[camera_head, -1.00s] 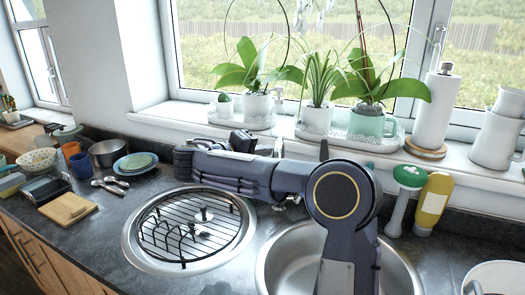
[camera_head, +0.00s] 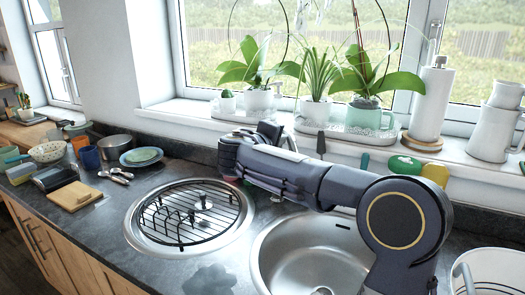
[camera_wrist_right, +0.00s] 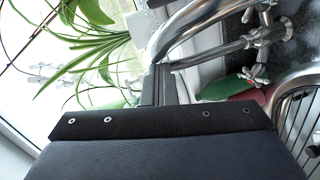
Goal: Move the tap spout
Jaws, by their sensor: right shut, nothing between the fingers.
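The chrome tap shows in the right wrist view, with its curved spout (camera_wrist_right: 185,30) at top centre and its cross-shaped handles (camera_wrist_right: 265,32) to the right. In the head view my arm hides most or all of the tap. My right gripper (camera_wrist_right: 160,72) is shut and empty. Its dark fingertips are right beside the spout in the wrist view; I cannot tell whether they touch it. In the head view the right gripper (camera_head: 272,131) is behind the sinks, near the window sill. My left gripper is not in view.
A round sink with a wire rack (camera_head: 190,212) lies left of an empty round sink (camera_head: 312,262). Potted plants (camera_head: 370,113) stand on the sill. Plates (camera_head: 141,157) and a board (camera_head: 75,195) are at left.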

